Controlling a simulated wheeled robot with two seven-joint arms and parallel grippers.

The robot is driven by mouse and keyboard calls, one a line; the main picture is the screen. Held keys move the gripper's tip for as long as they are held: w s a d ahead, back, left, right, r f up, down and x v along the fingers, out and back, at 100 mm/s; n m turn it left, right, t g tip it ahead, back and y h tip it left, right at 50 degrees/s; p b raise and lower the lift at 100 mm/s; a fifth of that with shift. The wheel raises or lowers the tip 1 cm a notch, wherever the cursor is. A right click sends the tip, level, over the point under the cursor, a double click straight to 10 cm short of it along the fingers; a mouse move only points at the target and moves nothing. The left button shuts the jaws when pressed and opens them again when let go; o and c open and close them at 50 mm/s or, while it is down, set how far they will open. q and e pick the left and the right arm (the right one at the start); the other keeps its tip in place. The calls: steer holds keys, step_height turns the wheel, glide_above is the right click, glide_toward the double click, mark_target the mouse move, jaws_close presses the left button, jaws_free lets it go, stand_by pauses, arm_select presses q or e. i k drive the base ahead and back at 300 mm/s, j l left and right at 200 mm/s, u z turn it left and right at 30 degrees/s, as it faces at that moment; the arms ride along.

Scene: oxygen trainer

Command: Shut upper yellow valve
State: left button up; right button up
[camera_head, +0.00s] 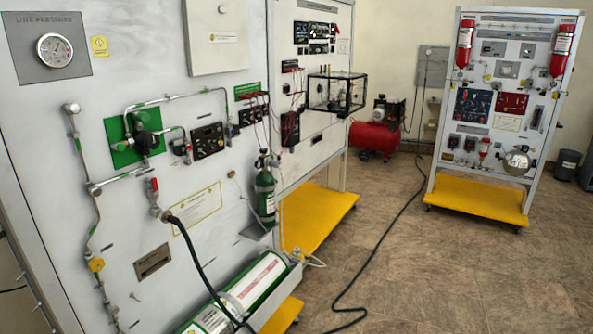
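A small yellow valve (96,264) sits on the metal pipe that runs down the left part of the near white panel (75,215). It is small in the view, and I cannot tell its handle position. Only this one yellow valve shows clearly. The pipe goes on below it toward the bottom edge of the picture. Neither of my grippers is in view.
A red-handled valve (153,187) with a black hose (190,245) sticks out right of the pipe. A red compressor (374,136) is farther back. The floor at right is mostly clear.

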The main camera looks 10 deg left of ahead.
mark_target(95, 264)
steer(key=u, duration=1.5)
